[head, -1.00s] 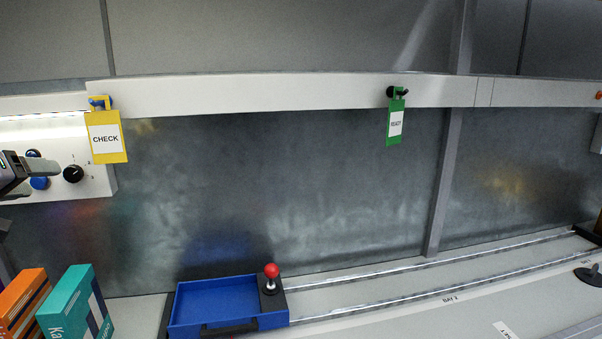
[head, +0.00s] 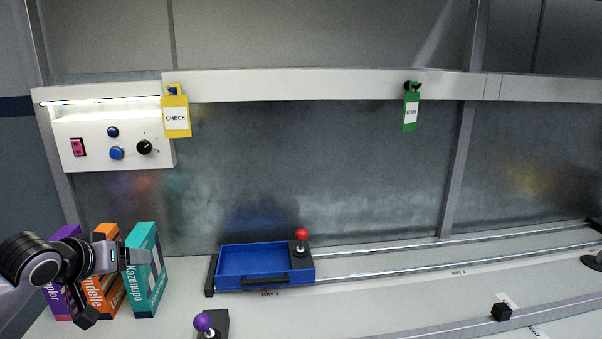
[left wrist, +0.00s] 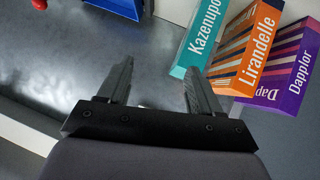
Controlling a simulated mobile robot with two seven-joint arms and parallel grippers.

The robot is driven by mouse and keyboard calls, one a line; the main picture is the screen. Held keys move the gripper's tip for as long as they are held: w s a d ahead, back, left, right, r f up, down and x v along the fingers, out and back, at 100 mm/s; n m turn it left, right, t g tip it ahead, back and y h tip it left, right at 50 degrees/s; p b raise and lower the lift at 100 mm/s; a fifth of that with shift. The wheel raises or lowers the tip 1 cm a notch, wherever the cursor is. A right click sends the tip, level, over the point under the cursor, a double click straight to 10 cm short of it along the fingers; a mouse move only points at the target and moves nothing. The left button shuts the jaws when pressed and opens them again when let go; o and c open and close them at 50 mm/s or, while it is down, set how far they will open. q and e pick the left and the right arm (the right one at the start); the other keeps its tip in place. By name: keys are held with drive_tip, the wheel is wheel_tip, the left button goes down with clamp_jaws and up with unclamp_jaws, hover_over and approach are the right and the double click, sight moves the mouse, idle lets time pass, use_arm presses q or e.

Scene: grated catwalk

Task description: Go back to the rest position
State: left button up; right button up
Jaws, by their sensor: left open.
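My left gripper (head: 136,257) is at the lower left of the head view, in front of the upright books. In the left wrist view its two fingers (left wrist: 158,88) stand apart with nothing between them. The wall panel (head: 75,157) with a lit strip, a red switch, blue buttons and a black knob is above it, apart from the gripper. My right gripper is not in view.
Purple, orange (head: 105,237) and teal (head: 146,270) books stand close by the left gripper. A blue tray (head: 252,260) with a red-knobbed lever (head: 301,236) sits right of them. A purple-knobbed lever (head: 203,322) is nearer. Yellow (head: 176,117) and green (head: 411,111) tags hang from the rail.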

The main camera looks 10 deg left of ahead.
use_arm(q)
drive_tip(key=s+d+f+m+g, duration=0.1)
drive_tip(key=s+d+f, duration=0.3)
drive_tip(key=f, duration=0.1)
drive_tip(key=s+d+f+m+g, duration=0.1)
drive_tip(key=s+d+f, duration=0.3)
drive_tip(key=s+f, duration=0.1)
drive_tip(key=s+d+f+m+g+h, duration=0.1)
drive_tip(key=s+d+f+m+g, duration=0.1)
drive_tip(key=s+d+f, duration=0.2)
wheel_tip(320, 180, down, 3)
drive_tip(key=shift+s+d+r, duration=0.1)
drive_tip(key=shift+s+d, duration=0.05)
drive_tip(key=s+d+f+m+g, duration=0.1)
drive_tip(key=s+d+f+g, duration=0.15)
drive_tip(key=s, duration=0.55)
drive_tip(key=s+d+f+m+g, duration=0.1)
drive_tip(key=s+d+f, duration=0.1)
drive_tip(key=s+d, duration=0.35)
drive_tip(key=w+d+f+t+h, duration=0.1)
drive_tip(key=w+f+t, duration=0.3)
drive_tip(key=f+t, duration=0.3)
drive_tip(key=shift+w+d+f+h, duration=0.3)
drive_tip(key=shift+f+h, duration=0.1)
drive_tip(key=shift+f, duration=0.55)
drive_tip(key=shift+a, duration=0.1)
